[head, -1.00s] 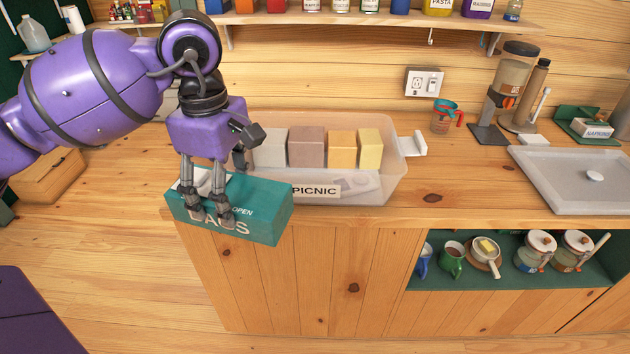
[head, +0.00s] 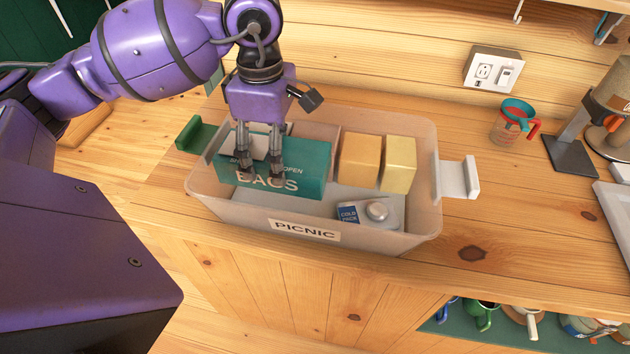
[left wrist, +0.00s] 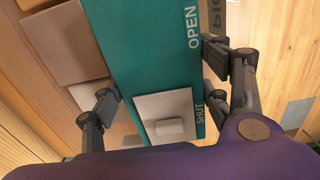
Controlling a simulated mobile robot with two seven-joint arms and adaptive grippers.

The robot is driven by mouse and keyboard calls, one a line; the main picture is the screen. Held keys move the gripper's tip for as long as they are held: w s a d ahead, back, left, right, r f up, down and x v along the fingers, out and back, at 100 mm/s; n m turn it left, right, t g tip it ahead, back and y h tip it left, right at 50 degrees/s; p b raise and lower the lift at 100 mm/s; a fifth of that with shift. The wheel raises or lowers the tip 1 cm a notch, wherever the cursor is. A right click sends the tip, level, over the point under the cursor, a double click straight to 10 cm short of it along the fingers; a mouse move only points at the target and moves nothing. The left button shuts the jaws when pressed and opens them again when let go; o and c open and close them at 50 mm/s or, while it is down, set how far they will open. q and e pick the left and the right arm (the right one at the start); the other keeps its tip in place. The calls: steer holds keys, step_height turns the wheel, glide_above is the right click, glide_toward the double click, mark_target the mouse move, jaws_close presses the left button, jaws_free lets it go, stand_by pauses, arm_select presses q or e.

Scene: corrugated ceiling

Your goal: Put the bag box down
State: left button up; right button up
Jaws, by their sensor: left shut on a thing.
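The bag box is a teal box (head: 305,165) lettered "BAGS" and "OPEN". My left gripper (head: 262,172) is shut on it and holds it over the left part of the picnic bin (head: 415,228). I cannot tell whether the box touches anything in the bin. In the left wrist view the teal box (left wrist: 150,50), with a grey panel marked "SHUT", lies between the fingers of my left gripper (left wrist: 165,85). The bin is translucent, with a "PICNIC" label. My right gripper is not in view.
An orange block (head: 360,155) and a yellow block (head: 398,165) stand along the bin's back. A cold pack (head: 350,213) lies at its front right. A measuring cup (head: 512,122) stands on the counter to the right, with clear wood between.

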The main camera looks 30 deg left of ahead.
arm_select(q)
steer(key=f, duration=0.4)
steer(key=shift+s+f, duration=0.1)
steer(key=shift+s, duration=0.2)
steer(key=shift+w+f+p, duration=0.15)
steer(key=shift+f+p, duration=0.15)
steer(key=shift+f, duration=1.95)
steer(key=shift+f, duration=0.15)
steer(key=o, duration=1.1)
steer(key=shift+f, duration=0.1)
steer(key=shift+o, duration=0.5)
steer(key=shift+r, duration=0.7)
step_height(320, 180, up, 11)
steer(key=shift+r, duration=0.1)
